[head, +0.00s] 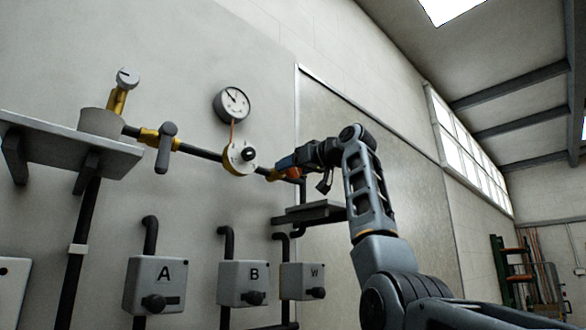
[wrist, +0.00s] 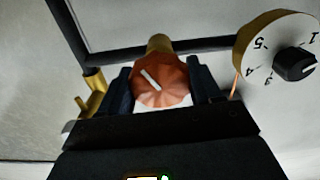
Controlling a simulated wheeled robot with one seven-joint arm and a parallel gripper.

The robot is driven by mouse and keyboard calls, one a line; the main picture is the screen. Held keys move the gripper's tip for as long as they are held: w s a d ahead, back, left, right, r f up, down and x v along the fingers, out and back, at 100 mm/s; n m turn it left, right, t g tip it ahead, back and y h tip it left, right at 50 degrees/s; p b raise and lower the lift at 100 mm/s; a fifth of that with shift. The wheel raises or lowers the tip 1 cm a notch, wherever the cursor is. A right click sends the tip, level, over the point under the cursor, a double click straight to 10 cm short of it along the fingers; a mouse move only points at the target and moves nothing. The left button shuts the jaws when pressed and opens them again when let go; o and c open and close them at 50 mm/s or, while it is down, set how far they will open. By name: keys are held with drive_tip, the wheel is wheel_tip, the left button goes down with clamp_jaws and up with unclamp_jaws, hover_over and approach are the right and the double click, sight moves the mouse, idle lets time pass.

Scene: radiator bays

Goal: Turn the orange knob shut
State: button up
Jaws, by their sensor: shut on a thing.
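The orange knob (wrist: 163,84) sits between the two fingers of my gripper (wrist: 162,88) in the wrist view. It has a white pointer line on its face, slanting from upper left to lower right. My gripper is shut on the knob, one finger against each side. In the head view the knob (head: 287,162) shows only as a small orange patch, mostly hidden by my gripper (head: 294,168). The knob is on a brass fitting on the wall pipe.
A white numbered dial (wrist: 275,50) with a black knob is just right of my gripper in the wrist view. A gauge (head: 232,104) hangs above it. A grey lever (head: 166,148) and boxes A (head: 146,275), B (head: 235,278) and W (head: 299,277) are along the wall.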

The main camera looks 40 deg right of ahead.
drive_tip(key=m, duration=0.5)
drive_tip(key=shift+m, duration=0.3)
drive_tip(key=m, duration=1.2)
drive_tip(key=shift+m, duration=0.3)
drive_tip(key=m, duration=0.5)
drive_tip(key=shift+m, duration=0.3)
drive_tip(key=shift+f, duration=0.1)
drive_tip(key=shift+d, duration=0.1)
drive_tip(key=o, duration=1)
drive_tip(key=shift+o, duration=0.2)
drive_tip(key=shift+s, duration=0.1)
